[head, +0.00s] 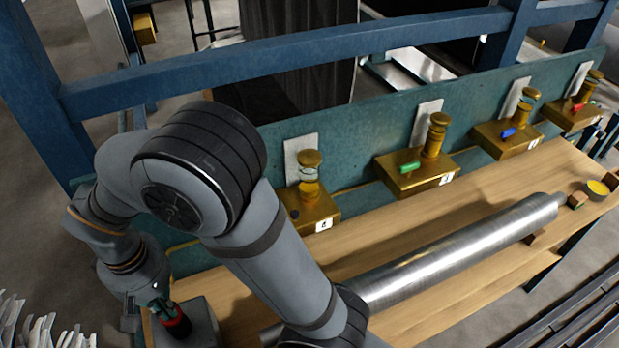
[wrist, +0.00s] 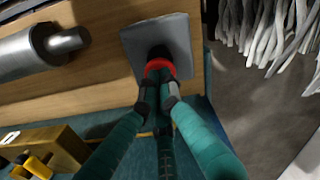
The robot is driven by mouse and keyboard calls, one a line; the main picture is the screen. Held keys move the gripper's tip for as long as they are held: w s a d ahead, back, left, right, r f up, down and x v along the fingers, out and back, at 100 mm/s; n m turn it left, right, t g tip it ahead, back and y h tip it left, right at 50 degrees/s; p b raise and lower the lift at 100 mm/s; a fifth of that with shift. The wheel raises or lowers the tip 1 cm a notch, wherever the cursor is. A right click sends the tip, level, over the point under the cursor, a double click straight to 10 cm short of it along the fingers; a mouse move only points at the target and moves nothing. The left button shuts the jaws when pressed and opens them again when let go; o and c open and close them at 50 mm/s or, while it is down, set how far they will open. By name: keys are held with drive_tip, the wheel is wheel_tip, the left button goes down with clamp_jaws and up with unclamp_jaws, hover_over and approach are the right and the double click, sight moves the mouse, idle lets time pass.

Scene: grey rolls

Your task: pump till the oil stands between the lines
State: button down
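A red and black object (head: 178,324) stands on a grey block (head: 205,322) at the bench's near left end. In the wrist view its red top (wrist: 159,66) has a dark centre and sits over the grey plate (wrist: 182,35). My gripper (head: 158,297) reaches down at it; in the wrist view both fingertips (wrist: 158,92) are close together at its near edge. Whether they press on it cannot be told. The closest brass oiler (head: 313,208) has a clear sight glass (head: 309,172) and a dark knob. Its oil level and lines are too small to read.
Further brass oilers with green (head: 410,167), blue (head: 508,132) and red (head: 578,108) levers line the teal back panel. A long metal roll (head: 460,245) lies along the wooden bench (head: 375,215). A brass oiler box (wrist: 55,148) is at lower left in the wrist view.

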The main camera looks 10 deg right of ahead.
drive_tip(key=shift+f+b, duration=1.3)
drive_tip(key=shift+f, duration=0.2)
drive_tip(key=shift+r, duration=0.1)
wheel_tip(320, 180, up, 8)
drive_tip(key=p, duration=0.7)
drive_tip(key=shift+r, duration=0.25)
drive_tip(key=shift+f, duration=0.1)
